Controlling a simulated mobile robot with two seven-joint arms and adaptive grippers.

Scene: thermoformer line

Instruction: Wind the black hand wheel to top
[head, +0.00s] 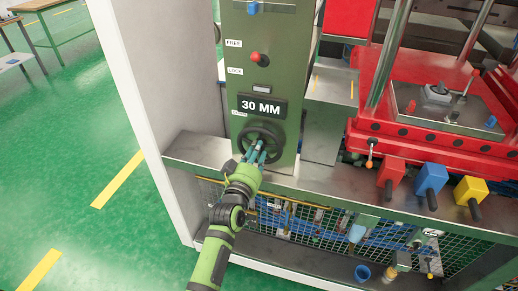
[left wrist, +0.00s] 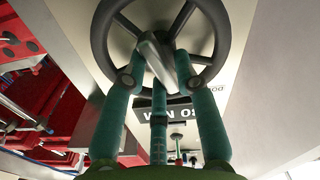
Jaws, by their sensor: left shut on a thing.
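The black hand wheel (head: 279,143) is on the front of a green panel, below a display (head: 262,107) that reads 30 MM. My left gripper (head: 254,150) reaches it from below and is shut on it near its middle. In the left wrist view the wheel's dark rim (left wrist: 103,40) arches around the fingers. The teal fingers (left wrist: 163,75) close around a light grey bar in front of the wheel. The fingers hide part of the hub. In that view the display (left wrist: 177,112) appears upside down. My right gripper is not in view.
Above the display are a red-knobbed lever (head: 257,58) and labels reading FREE and LOCK. A metal ledge (head: 200,150) runs below the panel. Red, blue (head: 431,177) and yellow blocks with black handles stand at the right. A white side wall (head: 128,90) stands left.

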